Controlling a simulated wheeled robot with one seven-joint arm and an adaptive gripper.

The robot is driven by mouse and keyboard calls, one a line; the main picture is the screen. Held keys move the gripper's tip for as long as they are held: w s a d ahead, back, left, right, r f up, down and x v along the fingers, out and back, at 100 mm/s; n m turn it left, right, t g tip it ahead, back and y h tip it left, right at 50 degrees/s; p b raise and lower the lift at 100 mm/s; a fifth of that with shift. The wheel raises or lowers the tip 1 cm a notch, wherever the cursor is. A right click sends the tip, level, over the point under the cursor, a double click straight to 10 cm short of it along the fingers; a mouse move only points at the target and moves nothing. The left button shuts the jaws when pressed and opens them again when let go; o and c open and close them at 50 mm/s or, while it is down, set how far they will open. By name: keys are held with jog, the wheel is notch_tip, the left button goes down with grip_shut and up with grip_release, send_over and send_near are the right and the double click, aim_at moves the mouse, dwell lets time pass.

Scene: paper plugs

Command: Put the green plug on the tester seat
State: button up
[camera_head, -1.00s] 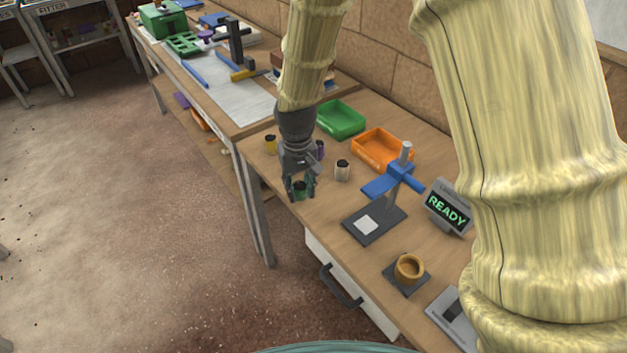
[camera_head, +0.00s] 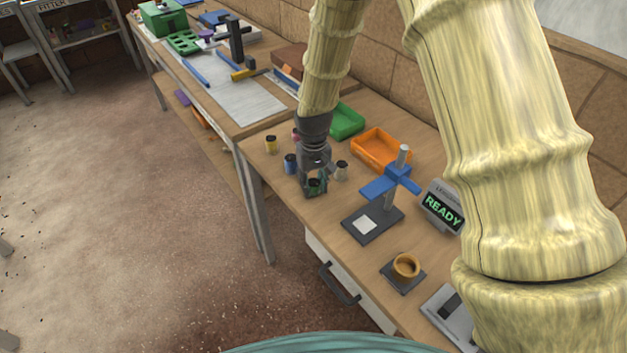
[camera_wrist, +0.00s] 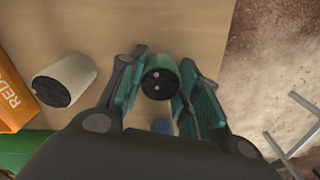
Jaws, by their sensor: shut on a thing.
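The green plug (camera_head: 314,186) with a dark top is between the fingers of my gripper (camera_head: 314,190), which is shut on it over the bench's near-left part. In the wrist view the plug (camera_wrist: 162,78) shows its dark pinned end between the fingertips (camera_wrist: 160,85). Whether it touches the bench is unclear. The tester stand has a dark base with a pale square (camera_head: 366,224), a grey post and a blue arm (camera_head: 389,182) above. It stands to the right of my gripper, beside a screen reading READY (camera_head: 442,208). The pale square is bare.
A white plug (camera_head: 341,171) stands close right of my gripper; blue (camera_head: 290,163) and yellow (camera_head: 271,144) plugs stand to the left. Orange (camera_head: 379,148) and green (camera_head: 346,121) trays lie behind. A brown cup on a dark plate (camera_head: 404,268) stands nearer the front right.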

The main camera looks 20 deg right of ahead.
jog(key=shift+f, duration=0.3)
jog(key=o, duration=0.9)
jog(key=shift+w+f+b, duration=0.1)
jog(key=shift+b, duration=0.55)
